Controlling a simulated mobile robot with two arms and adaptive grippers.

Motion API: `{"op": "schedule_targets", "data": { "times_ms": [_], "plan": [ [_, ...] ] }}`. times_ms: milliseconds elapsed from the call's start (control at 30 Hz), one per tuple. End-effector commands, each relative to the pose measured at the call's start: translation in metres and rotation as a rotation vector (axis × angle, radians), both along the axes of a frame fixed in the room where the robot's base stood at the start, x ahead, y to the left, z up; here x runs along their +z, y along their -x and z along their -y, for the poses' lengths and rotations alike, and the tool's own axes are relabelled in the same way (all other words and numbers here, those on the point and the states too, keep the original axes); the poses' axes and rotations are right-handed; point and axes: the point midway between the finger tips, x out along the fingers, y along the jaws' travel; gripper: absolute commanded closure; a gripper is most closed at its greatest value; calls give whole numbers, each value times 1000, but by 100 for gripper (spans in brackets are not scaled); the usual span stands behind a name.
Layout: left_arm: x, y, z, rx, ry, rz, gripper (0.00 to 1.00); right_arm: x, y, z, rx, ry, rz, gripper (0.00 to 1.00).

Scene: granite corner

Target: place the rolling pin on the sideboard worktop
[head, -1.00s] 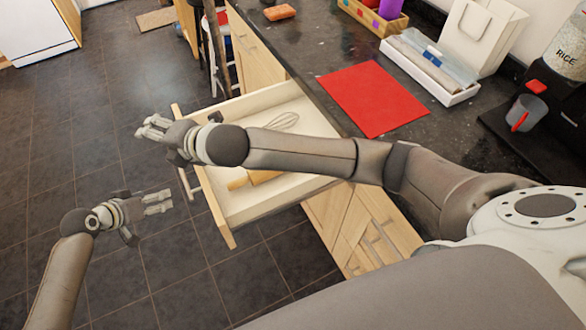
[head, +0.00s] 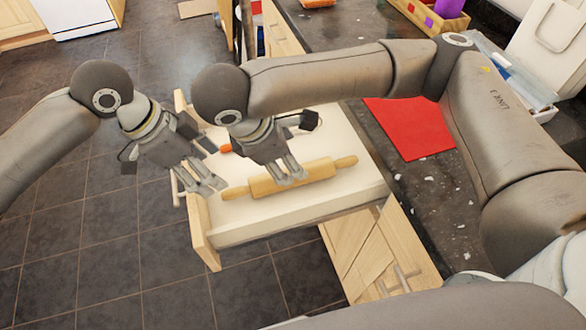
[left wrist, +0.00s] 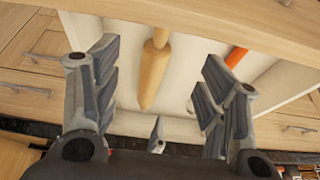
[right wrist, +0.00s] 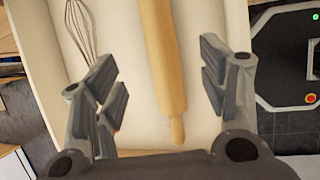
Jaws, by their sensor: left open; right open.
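The wooden rolling pin (head: 305,178) lies in the open pale drawer (head: 245,228). My left gripper (head: 208,186) is open near the pin's left handle; the left wrist view shows the pin (left wrist: 154,72) ahead between its spread fingers. My right gripper (head: 290,175) is open over the pin's middle and hides part of it. In the right wrist view the pin (right wrist: 163,55) lies between the open fingers, nearer the right one. Neither gripper visibly holds it. The dark speckled worktop (head: 462,205) is to the right of the drawer.
A whisk (right wrist: 80,30) and an orange-ended utensil (left wrist: 236,57) are also in the drawer. A red mat (head: 415,128) lies on the worktop, with an orange sponge (head: 318,3) and a wooden crate (head: 425,20) behind.

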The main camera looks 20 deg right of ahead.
Motion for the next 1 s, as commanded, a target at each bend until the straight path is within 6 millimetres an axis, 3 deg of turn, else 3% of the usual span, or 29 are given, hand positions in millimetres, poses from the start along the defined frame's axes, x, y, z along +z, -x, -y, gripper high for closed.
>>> {"op": "schedule_targets", "data": {
  "times_ms": [467,1000],
  "plan": [
    [-10,0,5,1,2,-1,33,-11,-1,4,-1,-2,-5,33],
    [-85,-1,35,1,2,-3,33,-83,-17,35,-2,1,-2,33]
  ]
}}
